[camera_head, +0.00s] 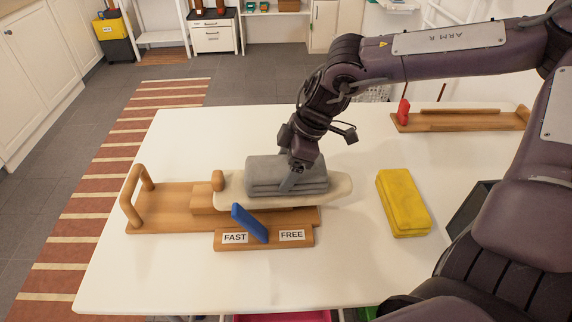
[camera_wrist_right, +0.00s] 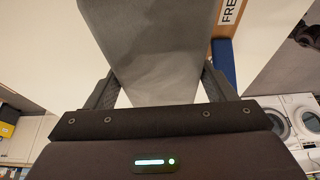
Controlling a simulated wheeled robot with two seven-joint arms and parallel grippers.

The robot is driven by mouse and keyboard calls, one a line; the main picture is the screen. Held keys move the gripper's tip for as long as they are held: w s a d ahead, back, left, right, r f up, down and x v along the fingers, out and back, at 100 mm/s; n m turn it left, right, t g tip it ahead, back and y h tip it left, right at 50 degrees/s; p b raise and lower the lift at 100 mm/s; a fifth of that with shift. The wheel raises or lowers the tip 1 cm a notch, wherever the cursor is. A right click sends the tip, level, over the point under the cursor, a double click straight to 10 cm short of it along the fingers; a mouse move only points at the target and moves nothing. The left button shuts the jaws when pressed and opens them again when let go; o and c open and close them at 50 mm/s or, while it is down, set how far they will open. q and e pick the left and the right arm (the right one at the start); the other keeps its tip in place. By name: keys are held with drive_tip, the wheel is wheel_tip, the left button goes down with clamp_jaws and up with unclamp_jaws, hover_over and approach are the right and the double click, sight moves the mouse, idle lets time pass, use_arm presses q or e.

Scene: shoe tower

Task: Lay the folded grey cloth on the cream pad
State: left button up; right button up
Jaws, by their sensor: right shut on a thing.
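The folded grey cloth (camera_head: 268,172) is a thick stack over the cream pad (camera_head: 338,190), which has a rounded right end. My right gripper (camera_head: 291,180) comes down from above and is shut on the cloth near its right half. In the right wrist view the cloth (camera_wrist_right: 155,50) fills the space between the two fingers. The cloth looks level and very close to the pad; I cannot tell whether its underside rests on it. It hides the pad's middle. My left gripper is not in view.
The pad sits on a wooden stand (camera_head: 165,205) with a hooped handle. A blue lever (camera_head: 248,222) slants between FAST and FREE labels. A folded yellow cloth (camera_head: 402,202) lies right. A wooden holder (camera_head: 460,120) with a red lever is behind. The table's (camera_head: 150,280) front left is clear.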

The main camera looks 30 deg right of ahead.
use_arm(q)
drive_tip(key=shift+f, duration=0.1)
use_arm(e)
drive_tip(key=shift+f, duration=0.1)
drive_tip(key=o, duration=1.1)
drive_tip(key=shift+c, duration=0.2)
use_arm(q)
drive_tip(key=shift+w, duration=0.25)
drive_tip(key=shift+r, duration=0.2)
use_arm(e)
drive_tip(key=shift+r, duration=0.3)
drive_tip(key=p+v, duration=0.1)
drive_tip(key=v, duration=0.9)
drive_tip(key=shift+d+r, duration=0.1)
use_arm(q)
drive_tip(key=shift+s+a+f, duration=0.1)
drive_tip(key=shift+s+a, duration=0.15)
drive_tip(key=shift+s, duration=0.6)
use_arm(e)
drive_tip(key=shift+v, duration=0.75)
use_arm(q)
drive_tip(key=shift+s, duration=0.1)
use_arm(e)
drive_tip(key=shift+s, duration=0.1)
